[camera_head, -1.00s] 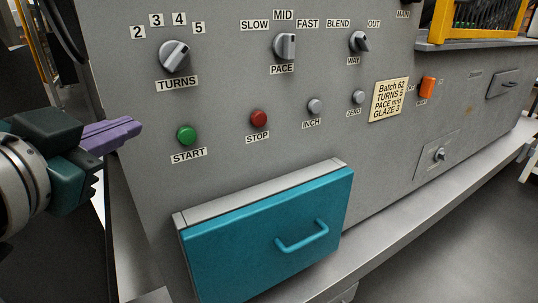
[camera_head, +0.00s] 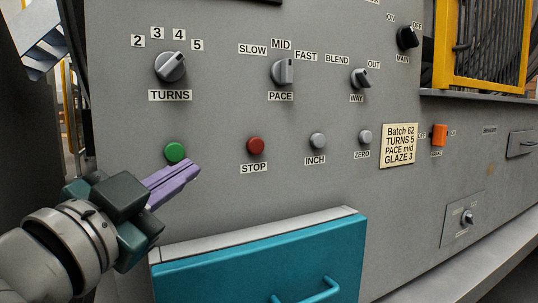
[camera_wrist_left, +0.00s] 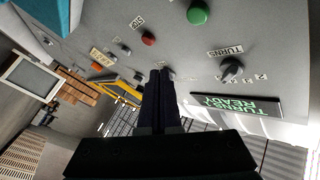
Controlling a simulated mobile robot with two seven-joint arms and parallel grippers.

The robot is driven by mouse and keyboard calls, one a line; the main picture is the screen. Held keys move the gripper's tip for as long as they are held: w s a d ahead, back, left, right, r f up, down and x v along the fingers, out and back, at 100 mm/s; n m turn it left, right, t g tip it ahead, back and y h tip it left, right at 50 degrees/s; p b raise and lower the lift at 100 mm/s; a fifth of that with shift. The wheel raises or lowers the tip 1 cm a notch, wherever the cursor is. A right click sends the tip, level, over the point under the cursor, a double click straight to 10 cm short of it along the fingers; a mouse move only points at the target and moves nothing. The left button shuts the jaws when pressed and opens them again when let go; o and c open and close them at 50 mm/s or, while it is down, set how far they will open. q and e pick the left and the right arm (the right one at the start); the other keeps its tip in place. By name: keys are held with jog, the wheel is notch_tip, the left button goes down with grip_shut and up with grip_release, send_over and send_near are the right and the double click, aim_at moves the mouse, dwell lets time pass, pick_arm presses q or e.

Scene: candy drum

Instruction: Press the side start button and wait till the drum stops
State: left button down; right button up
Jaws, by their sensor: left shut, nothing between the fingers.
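The green start button (camera_head: 175,152) is on the grey machine panel, and its label is hidden behind my left gripper in the head view. My left gripper (camera_head: 192,171) is shut and empty, with its purple fingers just below and right of the green button. I cannot tell whether it touches the panel. In the left wrist view the green button (camera_wrist_left: 198,13) is at the top, apart from the shut fingertips (camera_wrist_left: 160,74). A small display (camera_wrist_left: 236,105) there reads "READY" on its lower line. The drum itself cannot be made out. My right gripper is not in view.
The red stop button (camera_head: 256,146), inch button (camera_head: 318,141) and zero button (camera_head: 365,137) sit right of the green one. Knobs for turns (camera_head: 171,67), pace (camera_head: 283,72) and way (camera_head: 360,78) are above. A teal drawer (camera_head: 260,262) juts out below.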

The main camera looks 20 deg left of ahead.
aim_at(175, 152)
pick_arm(q)
jog(key=w+a+b, duration=0.1)
jog(key=w+a, duration=0.4)
jog(key=a, duration=0.1)
jog(key=shift+w+a, duration=0.35)
dwell(2.0)
jog(key=shift+w+a, duration=0.3)
